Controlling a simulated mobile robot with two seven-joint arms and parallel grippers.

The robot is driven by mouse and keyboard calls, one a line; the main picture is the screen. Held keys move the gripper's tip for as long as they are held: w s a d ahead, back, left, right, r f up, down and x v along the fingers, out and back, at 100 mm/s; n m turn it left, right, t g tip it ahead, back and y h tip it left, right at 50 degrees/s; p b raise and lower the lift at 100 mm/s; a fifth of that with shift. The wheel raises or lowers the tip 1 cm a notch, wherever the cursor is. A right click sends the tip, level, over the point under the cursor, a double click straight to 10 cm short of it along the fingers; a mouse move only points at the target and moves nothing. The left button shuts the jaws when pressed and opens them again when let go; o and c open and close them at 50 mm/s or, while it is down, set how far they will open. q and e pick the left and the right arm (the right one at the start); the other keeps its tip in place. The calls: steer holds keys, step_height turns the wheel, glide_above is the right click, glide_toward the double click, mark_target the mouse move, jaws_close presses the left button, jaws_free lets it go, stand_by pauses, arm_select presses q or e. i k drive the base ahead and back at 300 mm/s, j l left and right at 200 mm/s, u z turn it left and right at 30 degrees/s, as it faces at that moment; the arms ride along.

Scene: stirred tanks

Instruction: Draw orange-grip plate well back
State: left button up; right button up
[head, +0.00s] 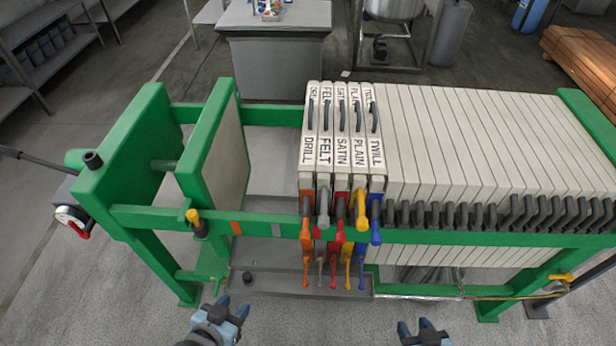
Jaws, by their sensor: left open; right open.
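The orange-grip plate (308,150), lettered DRILL, stands upright at the left end of the plate pack in the green press frame. Its orange grip (307,232) hangs at the near rail. It sits against the FELT plate (325,150), which has a grey grip. A wide gap lies between the DRILL plate and the green pressing head (212,145) to its left. My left gripper (232,305) is open and empty, low in front of the press, left of the orange grip. My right gripper (414,324) is open and empty at the bottom edge, right of the coloured grips.
The SATIN (342,150), PLAIN (358,150) and TWILL (376,150) plates follow, with red, yellow and blue grips. Many plain plates (470,140) fill the right. The near green rail (150,219) carries orange and grey marks. A yellow-topped lever (195,222) stands at the left.

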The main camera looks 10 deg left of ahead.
mark_target(307, 184)
steer(key=j+z, duration=0.15)
steer(key=j, duration=0.3)
steer(key=k+j+z, duration=0.15)
steer(key=j, duration=0.25)
steer(key=j+z, duration=0.15)
steer(key=j, duration=0.25)
steer(key=k+j+z, duration=0.15)
steer(key=j, duration=0.25)
steer(key=k+j+z, duration=0.15)
steer(key=j, duration=0.25)
steer(key=i+j+z, duration=0.15)
steer(key=i+j, duration=0.25)
